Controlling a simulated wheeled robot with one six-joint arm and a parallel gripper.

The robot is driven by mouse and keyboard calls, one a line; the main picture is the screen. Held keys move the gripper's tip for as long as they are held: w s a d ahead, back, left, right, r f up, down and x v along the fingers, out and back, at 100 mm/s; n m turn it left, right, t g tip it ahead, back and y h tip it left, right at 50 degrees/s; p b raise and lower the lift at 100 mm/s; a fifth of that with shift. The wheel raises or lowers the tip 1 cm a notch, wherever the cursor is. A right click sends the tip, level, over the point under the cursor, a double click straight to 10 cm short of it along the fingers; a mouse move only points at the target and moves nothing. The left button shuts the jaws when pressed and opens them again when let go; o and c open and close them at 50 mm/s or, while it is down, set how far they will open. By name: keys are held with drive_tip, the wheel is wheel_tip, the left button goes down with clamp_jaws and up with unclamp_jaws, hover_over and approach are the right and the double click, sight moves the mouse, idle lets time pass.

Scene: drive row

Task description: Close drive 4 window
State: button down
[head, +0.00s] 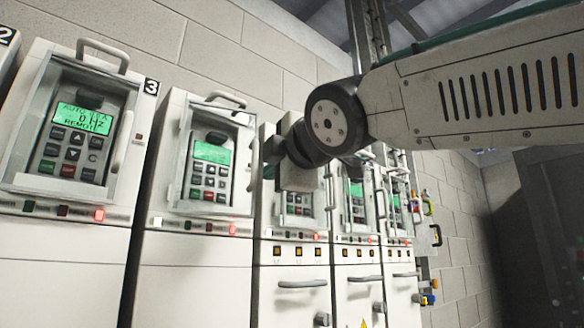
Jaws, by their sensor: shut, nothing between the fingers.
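Drive 4 is the second full cabinet from the left (200,250), right of the one labelled 3; its own number does not show. Its window (178,160) is a pale frame around a lit green display and keypad, with a vertical handle (252,162) along the right side. The window's exact angle is hard to judge. My gripper (272,150) is dark and small in view, just right of that handle, in front of the gap to the neighbouring cabinet. It is shut and holds nothing visible. Whether it touches the window cannot be told.
Drive 3 (75,260) stands to the left, with its number plate (151,86). More cabinets continue right, with door handles (303,283) sticking out. My arm crosses the upper right and hides part of the third full cabinet. Coloured items (428,205) hang on the far wall.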

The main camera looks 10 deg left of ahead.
drive_tip(key=s+d, duration=0.2)
drive_tip(key=d, duration=0.9)
drive_tip(key=n+g+y, duration=0.3)
drive_tip(key=n, duration=0.1)
approach(257, 154)
drive_tip(key=s+f, duration=0.1)
drive_tip(key=s, duration=0.2)
drive_tip(key=s+a, duration=0.1)
drive_tip(key=s, duration=0.6)
drive_tip(key=w+a+m, duration=0.1)
drive_tip(key=w+a, duration=0.1)
drive_tip(key=w, duration=0.1)
drive_tip(key=w+a+m+t+h, duration=0.1)
drive_tip(key=w, duration=0.3)
drive_tip(key=w+a+m+t, duration=0.1)
drive_tip(key=w+a, duration=0.1)
drive_tip(key=w, duration=0.2)
drive_tip(key=shift+w+a+f+h, duration=0.2)
drive_tip(key=shift+a+h, duration=0.1)
drive_tip(key=shift+h, duration=0.1)
drive_tip(key=shift+w, duration=0.7)
